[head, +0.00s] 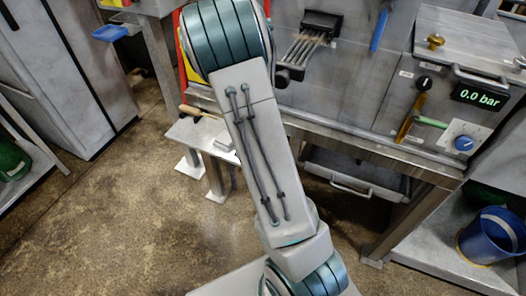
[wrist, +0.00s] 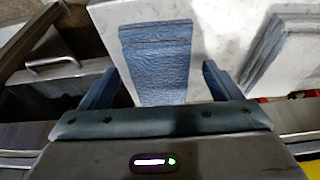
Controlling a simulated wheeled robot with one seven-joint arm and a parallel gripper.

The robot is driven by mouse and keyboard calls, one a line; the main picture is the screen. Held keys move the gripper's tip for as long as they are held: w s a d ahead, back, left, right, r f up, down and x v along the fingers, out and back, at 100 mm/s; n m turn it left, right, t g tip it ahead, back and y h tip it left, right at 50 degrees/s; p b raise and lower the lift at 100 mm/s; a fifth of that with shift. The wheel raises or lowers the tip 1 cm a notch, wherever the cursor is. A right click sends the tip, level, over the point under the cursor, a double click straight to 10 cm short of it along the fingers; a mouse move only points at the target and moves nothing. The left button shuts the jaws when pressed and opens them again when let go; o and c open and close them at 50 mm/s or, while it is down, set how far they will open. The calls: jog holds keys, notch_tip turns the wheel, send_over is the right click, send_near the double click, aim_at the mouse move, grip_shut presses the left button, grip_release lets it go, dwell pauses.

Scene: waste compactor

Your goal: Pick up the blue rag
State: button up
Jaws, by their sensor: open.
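The blue rag (wrist: 157,62) shows in the wrist view as a flat, textured blue cloth with a folded band near its top. It lies against a pale, marbled surface (wrist: 215,35). My gripper (wrist: 160,85) is open, with one finger to the left of the rag and one to the right in the picture. The rag's lower end is hidden behind the gripper body. I cannot tell whether the fingers touch it. In the head view my arm fills the middle and my gripper is not visible. I cannot make out the rag there for certain.
In the wrist view, a blue-grey ribbed shape (wrist: 272,52) is at right and a drawer handle (wrist: 55,62) at left. In the head view, a control panel (head: 450,105) reads 0.0 bar, above a drawer (head: 350,188). A blue bucket (head: 490,238) stands lower right. Open floor lies left.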

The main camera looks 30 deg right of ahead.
jog(key=c, duration=1.1)
jog(key=shift+r, duration=0.1)
notch_tip(320, 180, up, 10)
jog(key=p, duration=0.7)
jog(key=shift+p, duration=0.4)
